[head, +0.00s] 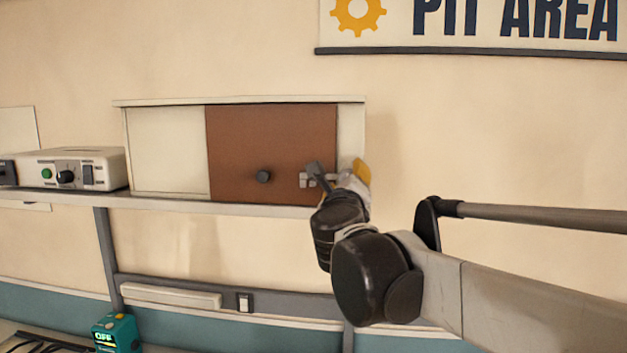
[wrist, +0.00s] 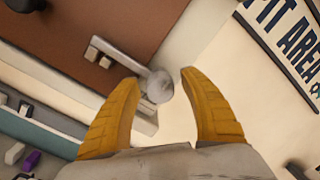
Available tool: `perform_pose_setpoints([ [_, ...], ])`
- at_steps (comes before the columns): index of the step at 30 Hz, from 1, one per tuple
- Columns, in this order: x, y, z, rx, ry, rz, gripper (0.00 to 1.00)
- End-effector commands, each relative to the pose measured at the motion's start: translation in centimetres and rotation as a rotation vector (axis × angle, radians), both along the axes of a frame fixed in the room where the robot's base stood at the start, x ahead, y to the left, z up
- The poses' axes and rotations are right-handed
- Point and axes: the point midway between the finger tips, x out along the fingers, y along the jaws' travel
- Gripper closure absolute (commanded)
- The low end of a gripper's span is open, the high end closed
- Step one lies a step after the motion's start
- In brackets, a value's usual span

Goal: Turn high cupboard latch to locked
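The high cupboard (head: 160,150) stands on a wall shelf, its brown door (head: 235,140) shut. A grey latch bar (head: 316,173) is at the door's lower right, partly behind my gripper. In the wrist view the latch bar (wrist: 122,57) runs up-left from a round grey hub. A small two-part catch (wrist: 98,53) sits beside its far end; the catch also shows in the head view (head: 304,180). I cannot tell whether they touch. My gripper (wrist: 159,77) is open, its yellow fingers on either side of the hub, near it. I see no grip.
A dark round knob (head: 263,176) sticks out from the door. A white device (head: 85,168) with a green button stands left on the shelf (head: 240,208). A teal device (head: 116,333) is below.

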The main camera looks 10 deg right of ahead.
Motion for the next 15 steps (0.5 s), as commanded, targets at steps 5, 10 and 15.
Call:
perform_pose_setpoints([
  [5,0.0,0.0,-0.1,0.002,-0.001,0.0,0.45],
  [10,-0.3,0.1,-0.1,0.002,0.0,0.001,0.45],
  [15,-2.5,0.9,-0.4,0.002,0.0,0.002,0.45],
])
